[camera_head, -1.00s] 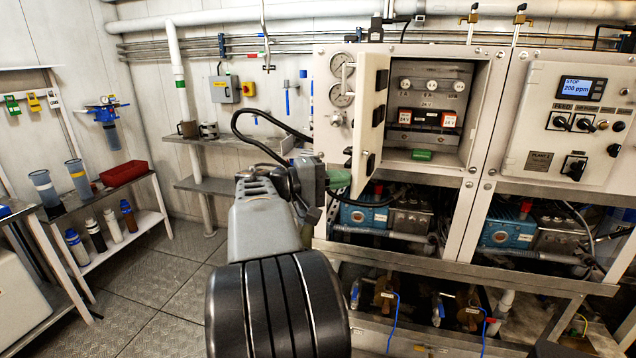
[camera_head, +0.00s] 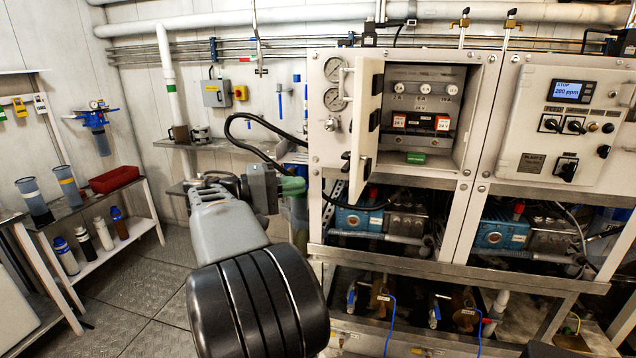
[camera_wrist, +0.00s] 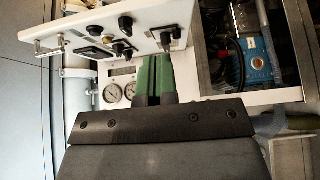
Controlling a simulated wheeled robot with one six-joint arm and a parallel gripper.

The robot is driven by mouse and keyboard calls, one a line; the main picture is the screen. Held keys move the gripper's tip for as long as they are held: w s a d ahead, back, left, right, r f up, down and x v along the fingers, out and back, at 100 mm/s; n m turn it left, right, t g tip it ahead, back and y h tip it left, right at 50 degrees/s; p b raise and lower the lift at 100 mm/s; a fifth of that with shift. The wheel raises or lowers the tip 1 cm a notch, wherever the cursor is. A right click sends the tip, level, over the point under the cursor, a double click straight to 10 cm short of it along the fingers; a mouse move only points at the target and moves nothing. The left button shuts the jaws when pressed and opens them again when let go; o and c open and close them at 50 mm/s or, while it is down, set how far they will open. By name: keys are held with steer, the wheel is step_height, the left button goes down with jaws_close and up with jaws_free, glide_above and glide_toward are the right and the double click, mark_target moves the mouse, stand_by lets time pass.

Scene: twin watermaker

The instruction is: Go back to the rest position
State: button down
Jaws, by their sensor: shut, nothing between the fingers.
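My gripper (camera_head: 292,187) has green fingers. In the head view it is at the left edge of the white control cabinet (camera_head: 328,155), below its gauges. In the wrist view the two green fingers of my gripper (camera_wrist: 153,78) lie side by side, closed, with nothing between them. The cabinet's small door (camera_head: 367,115) stands open, to the right of my gripper. In the wrist view a white panel with black knobs (camera_wrist: 125,24) and two round gauges (camera_wrist: 120,92) show beyond the fingers.
The open compartment holds red-and-white breakers (camera_head: 420,122) and a green block (camera_head: 416,158). Blue pumps (camera_head: 358,221) sit below. A black hose (camera_head: 228,128) loops behind my arm. A shelf with a red tray (camera_head: 114,179) and bottles stands left. Floor between is clear.

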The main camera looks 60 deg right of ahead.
steer(key=w+a+f+n+t+y+p, duration=0.1)
steer(key=w+a+f+n+t+y, duration=0.15)
steer(key=a+f+t, duration=0.35)
steer(key=w+a+f+n+t+y+p, duration=0.2)
steer(key=w+a+f+n+t, duration=0.15)
steer(key=f, duration=0.45)
steer(key=a+r+n+t+y+p, duration=0.2)
steer(key=a+t+y+p, duration=0.5)
steer(key=a, duration=1.6)
steer(key=shift+s+a+r+n+y+p, duration=0.25)
steer(key=shift+s+a+n+y+p, duration=0.15)
steer(key=shift+n+y+p, duration=0.45)
